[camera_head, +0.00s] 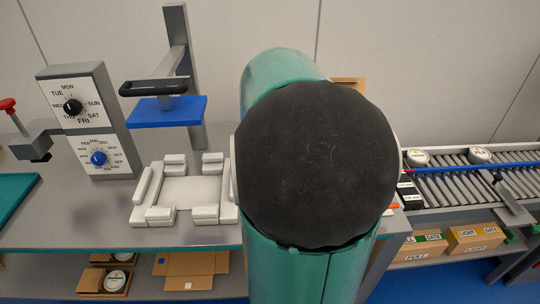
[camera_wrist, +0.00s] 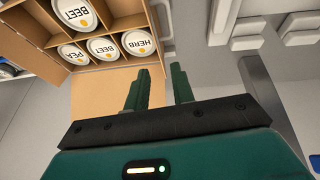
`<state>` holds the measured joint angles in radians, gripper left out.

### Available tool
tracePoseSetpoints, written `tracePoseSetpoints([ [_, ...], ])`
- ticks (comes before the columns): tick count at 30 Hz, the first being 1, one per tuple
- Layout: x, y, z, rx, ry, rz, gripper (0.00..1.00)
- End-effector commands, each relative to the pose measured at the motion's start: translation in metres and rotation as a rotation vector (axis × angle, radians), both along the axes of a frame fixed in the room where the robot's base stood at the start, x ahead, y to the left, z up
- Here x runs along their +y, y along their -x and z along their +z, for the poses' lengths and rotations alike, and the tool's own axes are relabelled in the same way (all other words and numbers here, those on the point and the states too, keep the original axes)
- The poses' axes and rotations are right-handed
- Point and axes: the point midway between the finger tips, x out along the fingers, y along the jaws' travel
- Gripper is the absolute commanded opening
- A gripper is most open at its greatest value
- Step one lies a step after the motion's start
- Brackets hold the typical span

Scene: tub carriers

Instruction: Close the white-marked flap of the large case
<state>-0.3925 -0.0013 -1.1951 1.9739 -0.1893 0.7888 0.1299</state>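A cardboard case with dividers (camera_wrist: 99,31) holds several white-lidded tubs marked BEET, HERB and PEA at the upper left of the wrist view. A plain brown cardboard panel (camera_wrist: 108,85), apparently an open flap, extends from it beside my gripper. I see no clear white mark on that panel. My gripper (camera_wrist: 160,76) has its two green fingers apart with nothing between them. The left finger overlaps the panel in the picture; I cannot tell whether they touch. In the head view my arm hides the gripper, and a piece of brown cardboard (camera_head: 352,83) shows behind it.
A white fixture (camera_head: 185,190) sits on the grey bench, beside a dial panel (camera_head: 88,120) and a post with a blue plate (camera_head: 167,111). Below are small cartons (camera_head: 105,280) and open cardboard with a white mark (camera_head: 188,286). A roller conveyor (camera_head: 470,182) runs right.

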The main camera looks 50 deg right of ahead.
Motion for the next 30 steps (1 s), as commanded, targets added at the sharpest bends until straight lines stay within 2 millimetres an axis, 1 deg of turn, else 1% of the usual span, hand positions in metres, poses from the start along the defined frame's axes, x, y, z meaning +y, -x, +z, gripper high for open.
tracePoseSetpoints([
  [3,-0.007,0.001,-0.012,0.004,0.003,-0.006,0.25],
  [11,-0.019,-0.005,-0.042,0.003,0.003,-0.007,0.25],
  [24,-0.04,-0.021,-0.102,0.003,0.001,-0.001,0.25],
  [27,-0.043,-0.023,-0.111,0.001,0.002,0.0,0.25],
  [30,-0.045,-0.023,-0.115,-0.001,0.002,0.0,0.25],
])
